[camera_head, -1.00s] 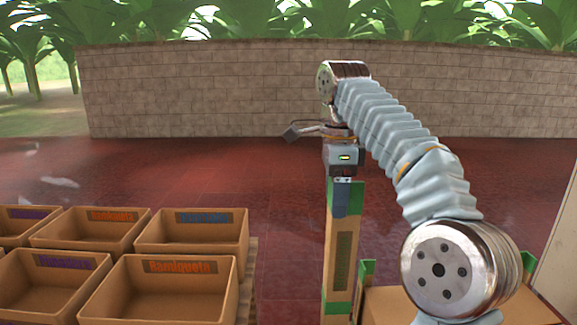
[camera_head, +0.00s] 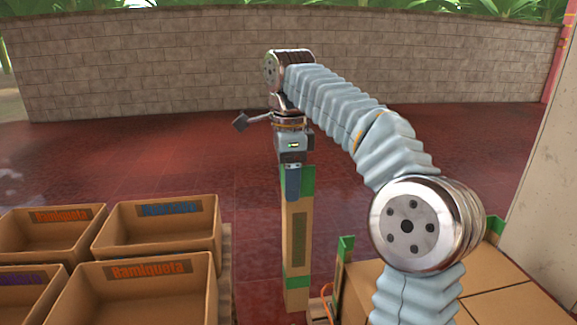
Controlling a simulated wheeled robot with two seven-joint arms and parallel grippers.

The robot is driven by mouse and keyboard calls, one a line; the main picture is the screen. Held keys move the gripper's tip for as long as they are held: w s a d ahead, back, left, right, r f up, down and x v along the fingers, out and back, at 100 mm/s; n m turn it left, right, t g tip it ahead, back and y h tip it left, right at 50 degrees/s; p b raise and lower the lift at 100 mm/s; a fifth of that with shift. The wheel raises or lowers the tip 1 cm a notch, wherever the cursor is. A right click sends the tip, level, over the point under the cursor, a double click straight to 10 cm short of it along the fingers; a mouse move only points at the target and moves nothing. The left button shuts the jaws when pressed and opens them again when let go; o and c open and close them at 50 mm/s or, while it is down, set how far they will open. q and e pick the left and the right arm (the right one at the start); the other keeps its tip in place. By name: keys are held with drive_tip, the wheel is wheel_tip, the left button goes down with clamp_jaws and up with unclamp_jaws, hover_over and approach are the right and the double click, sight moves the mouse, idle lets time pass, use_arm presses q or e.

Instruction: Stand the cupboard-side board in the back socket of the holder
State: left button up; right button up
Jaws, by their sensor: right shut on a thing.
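My right gripper (camera_head: 292,182) points down and is shut on the top of a tall, narrow tan board (camera_head: 297,250) with green ends. The board hangs upright below the gripper, and its lower green end shows near the bottom of the picture. I cannot tell whether that end touches anything. I cannot make out a holder or its back socket for certain. My left gripper is not in view.
Open labelled bins (camera_head: 160,232) stand at the lower left. Tan boxes (camera_head: 490,285) with green corner pieces (camera_head: 345,249) lie just right of the board, partly behind my right arm. A pale panel (camera_head: 540,165) stands at far right. Red floor behind is clear to the brick wall (camera_head: 180,70).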

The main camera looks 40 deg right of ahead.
sight(289, 249)
wheel_tip(289, 249, down, 18)
drive_tip(key=shift+s+f, duration=0.1)
drive_tip(key=shift+f, duration=0.05)
wheel_tip(289, 249, down, 6)
drive_tip(key=b, duration=0.3)
wheel_tip(289, 249, down, 5)
drive_tip(key=b, duration=0.3)
drive_tip(key=shift+f+b, duration=1.4)
drive_tip(key=shift+f, duration=0.2)
idle(0.8)
drive_tip(key=o, duration=1.1)
